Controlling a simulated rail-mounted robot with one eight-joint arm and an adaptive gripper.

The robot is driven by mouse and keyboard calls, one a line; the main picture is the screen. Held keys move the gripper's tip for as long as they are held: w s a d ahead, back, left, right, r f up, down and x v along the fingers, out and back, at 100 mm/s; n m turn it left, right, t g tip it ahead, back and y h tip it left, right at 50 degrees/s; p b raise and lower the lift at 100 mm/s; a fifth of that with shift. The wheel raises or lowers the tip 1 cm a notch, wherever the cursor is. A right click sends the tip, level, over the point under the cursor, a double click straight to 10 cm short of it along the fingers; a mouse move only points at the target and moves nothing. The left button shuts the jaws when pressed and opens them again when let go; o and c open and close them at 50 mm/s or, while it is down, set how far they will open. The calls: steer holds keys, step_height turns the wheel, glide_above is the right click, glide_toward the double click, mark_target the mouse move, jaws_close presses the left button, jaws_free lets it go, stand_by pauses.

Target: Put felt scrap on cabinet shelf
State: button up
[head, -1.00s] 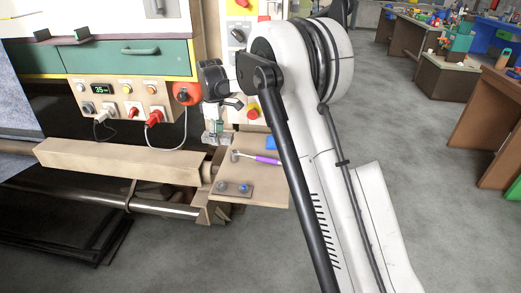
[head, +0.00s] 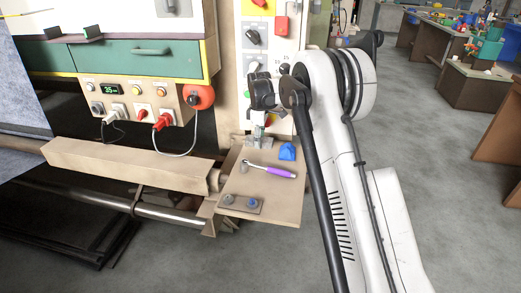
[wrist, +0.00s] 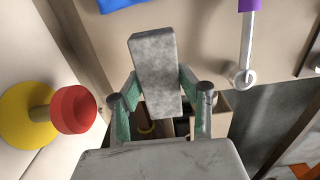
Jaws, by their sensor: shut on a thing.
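A flat grey slab (wrist: 155,75), which looks like the felt scrap, stands between the two green fingers of my gripper (wrist: 160,92) in the wrist view. In the head view my gripper (head: 261,128) hangs above the back edge of a tan wooden shelf board (head: 284,205), in front of a pale cabinet (head: 271,25) with switches. I cannot tell whether the slab touches anything. Which surface is the cabinet shelf is not certain.
On the board are a purple-handled wrench (head: 280,172), a blue block (head: 287,151) and a small plate with knobs (head: 240,204). A red button on a yellow base (wrist: 72,110) is close left of my gripper in the wrist view. The front of the board has free room.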

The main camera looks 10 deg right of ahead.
mark_target(260, 153)
steer(key=shift+w+d+f, duration=0.1)
steer(key=shift+d+f, duration=0.15)
steer(key=shift+f, duration=1.85)
steer(key=shift+f+b, duration=0.2)
steer(key=shift+b, duration=0.15)
steer(key=o, duration=1)
steer(key=shift+o, duration=0.3)
steer(key=shift+r, duration=0.15)
